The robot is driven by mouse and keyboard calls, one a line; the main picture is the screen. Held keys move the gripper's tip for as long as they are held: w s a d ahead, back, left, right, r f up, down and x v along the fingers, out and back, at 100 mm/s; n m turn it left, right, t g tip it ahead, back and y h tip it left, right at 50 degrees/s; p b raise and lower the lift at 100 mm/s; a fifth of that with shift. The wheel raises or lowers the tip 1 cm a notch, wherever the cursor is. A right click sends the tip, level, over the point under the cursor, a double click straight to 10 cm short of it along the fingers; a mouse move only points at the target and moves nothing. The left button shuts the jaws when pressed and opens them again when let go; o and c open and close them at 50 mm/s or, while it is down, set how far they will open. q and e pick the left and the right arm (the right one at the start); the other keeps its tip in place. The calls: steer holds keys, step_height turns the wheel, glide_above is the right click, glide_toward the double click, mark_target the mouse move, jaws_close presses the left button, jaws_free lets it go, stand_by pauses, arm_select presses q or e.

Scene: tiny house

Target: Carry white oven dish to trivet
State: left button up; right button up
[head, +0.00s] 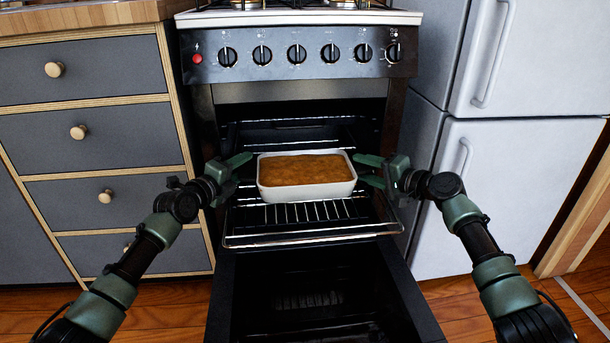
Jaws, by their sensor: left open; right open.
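The white oven dish (308,193) holds an orange-brown baked filling and sits level on the pulled-out wire rack (314,240) of the open oven. My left gripper (245,170) is open at the dish's left end. My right gripper (366,170) is open at its right end. Each gripper has fingers close to the dish's end; I cannot tell whether they touch it. No trivet is in view.
The oven door (315,290) hangs open below the rack. Grey drawers (95,140) with wooden knobs stand to the left under a wooden counter (85,15). A pale fridge (500,190) stands to the right. Burner grates show at the top edge.

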arm_select(q)
jaws_close()
arm_select(e)
jaws_close()
stand_by(0.9)
arm_select(q)
steer(key=shift+r, duration=0.3)
arm_select(e)
steer(key=shift+r, duration=0.25)
